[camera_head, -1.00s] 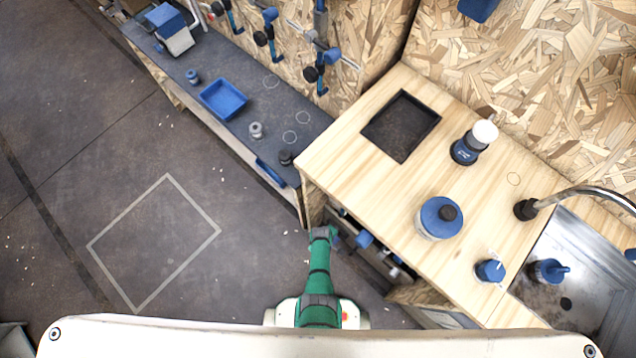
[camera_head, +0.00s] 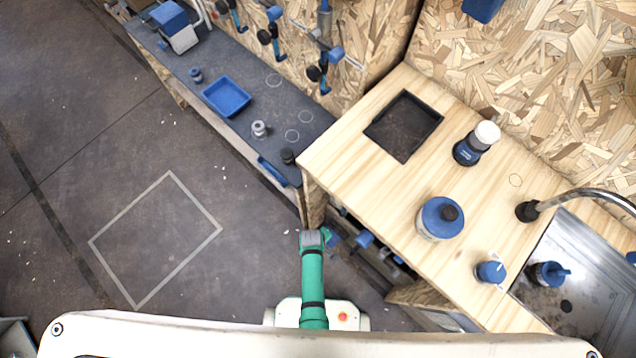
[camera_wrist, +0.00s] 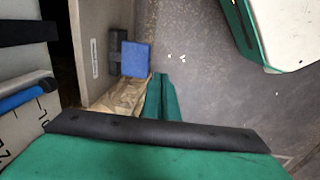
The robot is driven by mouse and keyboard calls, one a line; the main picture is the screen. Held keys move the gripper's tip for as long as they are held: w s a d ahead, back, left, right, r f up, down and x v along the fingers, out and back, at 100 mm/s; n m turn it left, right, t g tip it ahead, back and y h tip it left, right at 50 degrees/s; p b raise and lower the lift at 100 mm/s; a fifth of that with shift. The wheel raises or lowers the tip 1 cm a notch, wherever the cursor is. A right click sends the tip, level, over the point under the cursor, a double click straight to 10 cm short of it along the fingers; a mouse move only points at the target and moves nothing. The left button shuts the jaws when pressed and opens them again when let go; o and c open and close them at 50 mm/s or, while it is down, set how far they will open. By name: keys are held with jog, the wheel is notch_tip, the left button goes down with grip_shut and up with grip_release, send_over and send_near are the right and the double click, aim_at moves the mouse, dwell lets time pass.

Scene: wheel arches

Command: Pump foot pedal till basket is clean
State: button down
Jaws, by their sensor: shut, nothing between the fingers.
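My gripper (camera_wrist: 160,88) points down the wrist view with its green fingers together, empty. A blue pad (camera_wrist: 136,59) beside a dark grey block lies on the floor just beyond the fingertips, against a pale panel; it may be the foot pedal, and it looks apart from the fingers. No basket can be made out for certain. A metal sink (camera_head: 548,300) with a curved tap is at the right of the head view.
The counter holds a black square tray (camera_head: 403,126), a blue bottle with a white top (camera_head: 476,143) and a blue-lidded can (camera_head: 440,218). A dark bench with a blue tray (camera_head: 227,97) runs to the upper left. Open floor (camera_head: 155,240) lies left of my arm.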

jog(key=shift+s+a+r, duration=0.1)
jog(key=shift+r, duration=0.25)
jog(key=shift+w+d+f, duration=0.7)
jog(key=shift+w+f, duration=0.05)
jog(key=shift+f, duration=0.65)
jog(key=shift+w+d+f, duration=0.65)
jog(key=shift+w+f, duration=0.1)
jog(key=shift+f, duration=0.6)
jog(key=shift+w+d+f, duration=0.7)
jog(key=shift+w+f, duration=0.05)
jog(key=shift+f, duration=0.65)
jog(key=shift+w+f, duration=0.1)
jog(key=shift+f, duration=1.8)
jog(key=shift+r, duration=0.25)
notch_tip(320, 180, up, 2)
jog(key=shift+r, duration=1)
